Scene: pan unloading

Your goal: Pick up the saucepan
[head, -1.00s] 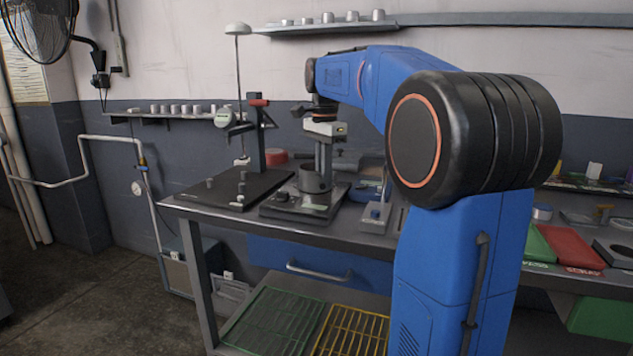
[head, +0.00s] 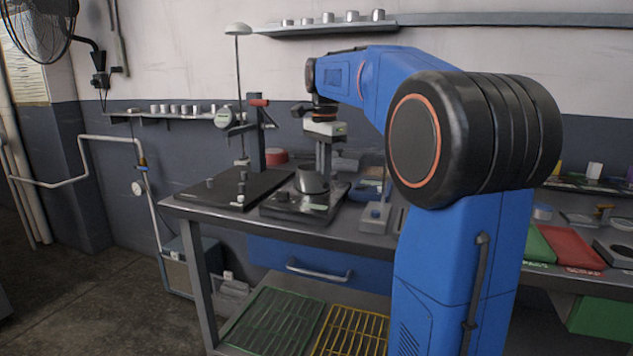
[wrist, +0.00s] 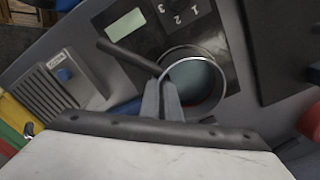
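The saucepan (head: 312,180) is small and grey and stands on a dark scale (head: 285,206) on the bench. In the wrist view, the saucepan (wrist: 205,88) shows as a round pan with a bright rim. Its dark handle (wrist: 130,57) points to the upper left. My gripper (head: 322,168) points down at the saucepan from above. In the wrist view, my gripper (wrist: 162,84) has its two fingers close together at the rim, beside the inner end of the handle. Whether the fingers clamp the pan is unclear. The finger tips are partly hidden.
A black plate with a post (head: 257,140) stands left of the scale. Red and green mats (head: 570,247) lie farther right. Bare bench edge is in front.

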